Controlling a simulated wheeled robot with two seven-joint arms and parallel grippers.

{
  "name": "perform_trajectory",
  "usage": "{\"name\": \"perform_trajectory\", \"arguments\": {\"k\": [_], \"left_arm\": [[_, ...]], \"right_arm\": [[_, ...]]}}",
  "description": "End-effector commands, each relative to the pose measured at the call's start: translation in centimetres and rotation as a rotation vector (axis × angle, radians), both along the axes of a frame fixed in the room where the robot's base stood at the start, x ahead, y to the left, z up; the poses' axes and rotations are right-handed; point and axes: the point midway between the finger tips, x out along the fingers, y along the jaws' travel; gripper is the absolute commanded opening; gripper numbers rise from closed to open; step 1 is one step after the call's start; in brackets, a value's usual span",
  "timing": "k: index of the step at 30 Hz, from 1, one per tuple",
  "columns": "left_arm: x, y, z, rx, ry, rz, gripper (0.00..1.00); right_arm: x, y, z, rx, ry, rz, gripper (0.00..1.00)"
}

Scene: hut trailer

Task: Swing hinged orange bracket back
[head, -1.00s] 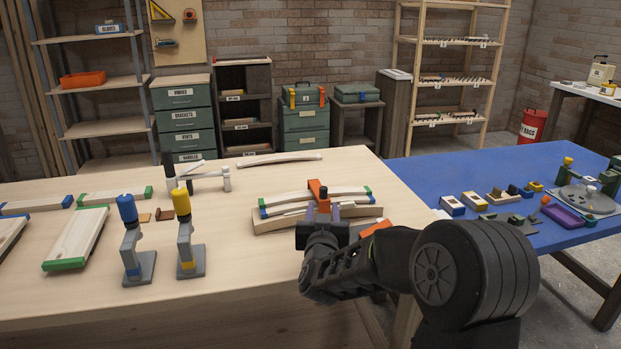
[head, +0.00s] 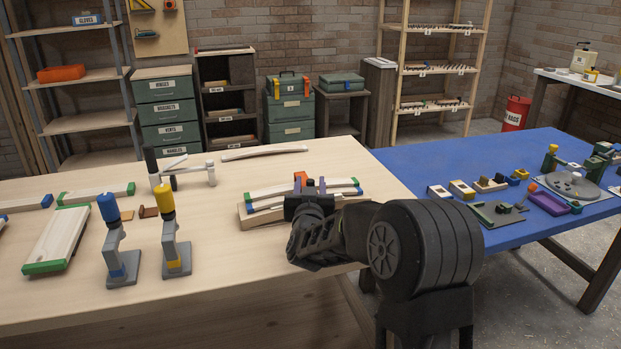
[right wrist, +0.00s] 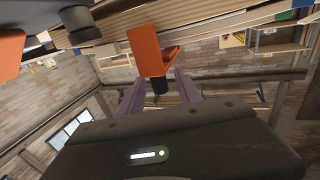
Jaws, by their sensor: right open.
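The orange bracket (head: 300,177) stands at the stack of curved wooden strips (head: 262,195) on the wooden table. My right gripper (head: 311,185) is at the front of the strips, with its purple fingers apart near the bracket. In the right wrist view, the orange bracket (right wrist: 145,50) is just beyond the open fingers (right wrist: 159,79), and a small black part (right wrist: 159,86) shows between them. I cannot tell whether a finger touches the bracket. A second orange piece (right wrist: 9,52) is at the left of the wrist view. The bracket's hinge and lower part are hidden in the head view.
A blue-topped clamp (head: 113,235) and a yellow-topped clamp (head: 172,235) stand left of my gripper. A green-ended board (head: 60,237) lies farther left. The blue table (head: 420,165) with several small parts is to the right. Bare wood lies between the clamps and strips.

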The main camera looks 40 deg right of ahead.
Motion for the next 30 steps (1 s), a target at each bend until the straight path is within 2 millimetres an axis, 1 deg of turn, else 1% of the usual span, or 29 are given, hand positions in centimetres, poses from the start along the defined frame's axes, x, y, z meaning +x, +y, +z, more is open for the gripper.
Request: {"name": "perform_trajectory", "arguments": {"k": [1,3,6,10,17,30], "left_arm": [[0.0,0.0,0.1,0.000,0.000,0.000,0.00],[0.0,0.0,0.2,0.000,0.000,0.000,0.00],[0.0,0.0,0.3,0.000,0.000,0.000,0.00],[0.0,0.0,0.3,0.000,0.000,0.000,0.00],[0.0,0.0,0.3,0.000,0.000,0.000,0.00],[0.0,0.0,0.3,0.000,0.000,0.000,0.00]], "right_arm": [[0.6,-0.6,0.0,-0.003,0.002,-0.002,0.41],[1.4,-1.1,0.0,-0.002,0.001,-0.001,0.41],[2.2,-1.8,0.0,-0.002,0.001,-0.002,0.41],[2.6,-2.1,0.0,0.000,0.000,-0.001,0.41],[2.7,-2.1,0.0,0.000,0.000,-0.001,0.40],[2.6,-2.1,0.0,0.000,0.000,-0.001,0.04]]}}
